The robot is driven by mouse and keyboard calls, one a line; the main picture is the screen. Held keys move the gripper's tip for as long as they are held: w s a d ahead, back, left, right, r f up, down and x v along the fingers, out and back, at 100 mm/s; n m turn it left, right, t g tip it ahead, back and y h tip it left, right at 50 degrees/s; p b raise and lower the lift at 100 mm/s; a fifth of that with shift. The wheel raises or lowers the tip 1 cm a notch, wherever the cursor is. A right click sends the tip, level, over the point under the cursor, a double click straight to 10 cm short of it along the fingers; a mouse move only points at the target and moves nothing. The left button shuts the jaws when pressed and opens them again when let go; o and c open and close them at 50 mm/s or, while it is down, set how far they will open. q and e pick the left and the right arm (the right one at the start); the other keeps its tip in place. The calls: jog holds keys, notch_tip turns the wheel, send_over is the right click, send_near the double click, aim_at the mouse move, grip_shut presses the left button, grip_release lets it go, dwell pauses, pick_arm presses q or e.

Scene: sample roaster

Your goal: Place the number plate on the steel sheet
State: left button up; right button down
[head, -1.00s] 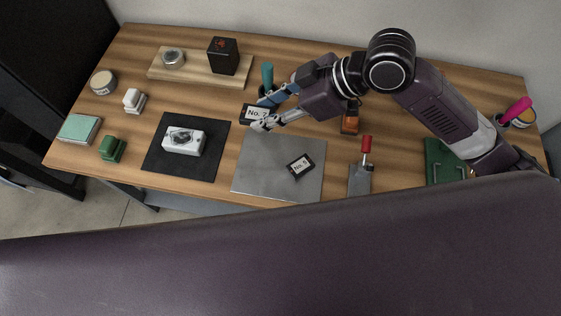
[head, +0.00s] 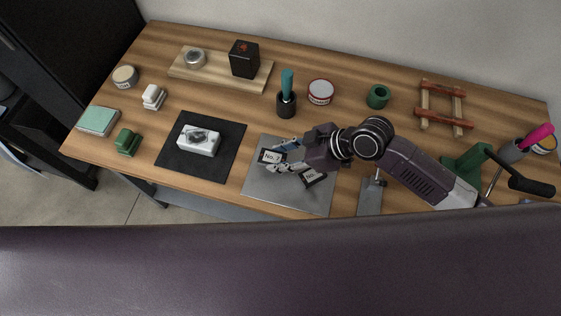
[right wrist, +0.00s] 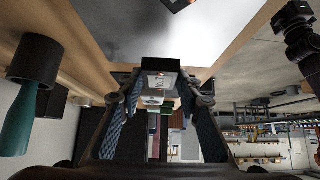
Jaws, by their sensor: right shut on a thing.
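The black number plate marked "No. 7" (head: 271,157) is held in my right gripper (head: 282,156) over the far left part of the grey steel sheet (head: 264,190). In the right wrist view the plate (right wrist: 160,66) sits between the two fingers, with the steel sheet (right wrist: 140,25) close to it. I cannot tell whether the plate touches the sheet. A second black number plate (head: 313,178) lies on the sheet, partly hidden by my right gripper. My left gripper is not in view.
A black mat (head: 172,156) with a white boxed item (head: 199,141) lies left of the sheet. A dark cup with a teal-handled tool (head: 286,103) stands behind it. A scraper (head: 370,197) lies to its right. The front left of the sheet is clear.

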notch_tip(320, 180, down, 4)
jog(key=shift+r, duration=0.1)
jog(key=shift+f, duration=0.25)
jog(key=c, duration=1.4)
grip_release()
